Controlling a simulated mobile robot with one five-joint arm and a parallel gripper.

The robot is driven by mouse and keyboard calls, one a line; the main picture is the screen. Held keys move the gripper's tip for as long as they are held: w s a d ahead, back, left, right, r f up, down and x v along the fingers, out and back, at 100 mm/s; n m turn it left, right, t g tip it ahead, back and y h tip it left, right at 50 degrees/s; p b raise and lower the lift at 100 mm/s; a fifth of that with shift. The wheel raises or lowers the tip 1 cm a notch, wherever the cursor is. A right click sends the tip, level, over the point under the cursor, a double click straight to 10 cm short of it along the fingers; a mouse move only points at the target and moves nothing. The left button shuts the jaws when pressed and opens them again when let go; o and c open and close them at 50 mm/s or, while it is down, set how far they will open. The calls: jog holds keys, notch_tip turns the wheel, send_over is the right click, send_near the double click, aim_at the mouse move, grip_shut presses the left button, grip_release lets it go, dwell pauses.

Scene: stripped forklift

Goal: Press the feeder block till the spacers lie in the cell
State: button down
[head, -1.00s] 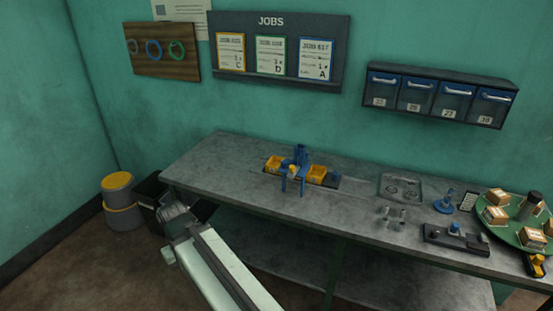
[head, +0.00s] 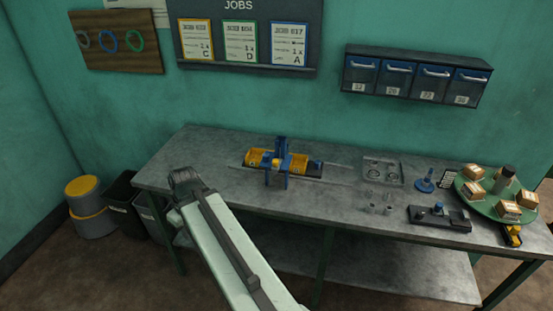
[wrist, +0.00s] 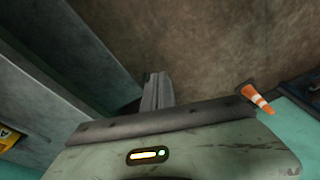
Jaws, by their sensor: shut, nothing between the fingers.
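My gripper (wrist: 158,78) is shut and empty in the wrist view, over brown floor. In the head view, a dark fixture (head: 455,222) with a blue knob stands at the bench's right front; I cannot tell whether it is the feeder block. Small grey cylindrical parts (head: 373,200), perhaps the spacers, stand left of the fixture. A grey tray (head: 397,171) with round recesses lies behind them. I cannot make out the cell.
The grey bench (head: 215,150) is mostly clear at its left end. A green turntable (head: 487,208) carries several boxes at the right. Bins and a yellow-lidded bucket (head: 84,187) stand left of the bench. An orange cone (wrist: 258,100) shows in the wrist view.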

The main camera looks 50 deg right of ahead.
jog(key=s+d+r+n+t+h+p, duration=0.1)
jog(key=s+d+r, duration=0.3)
jog(key=d, duration=0.8)
jog(key=s+d+r+n+t+p, duration=0.2)
jog(key=s+d+r+p, duration=0.2)
jog(key=d, duration=0.8)
jog(key=s+d+r+n+t+h+p, duration=0.1)
jog(key=s+d+r, duration=0.3)
jog(key=d, duration=0.8)
notch_tip(320, 180, up, 2)
jog(key=shift+s+r+n+t+h+p, duration=0.15)
jog(key=shift+n+t+h+p, duration=0.15)
jog(key=shift+t+p, duration=0.55)
jog(key=shift+a, duration=0.1)
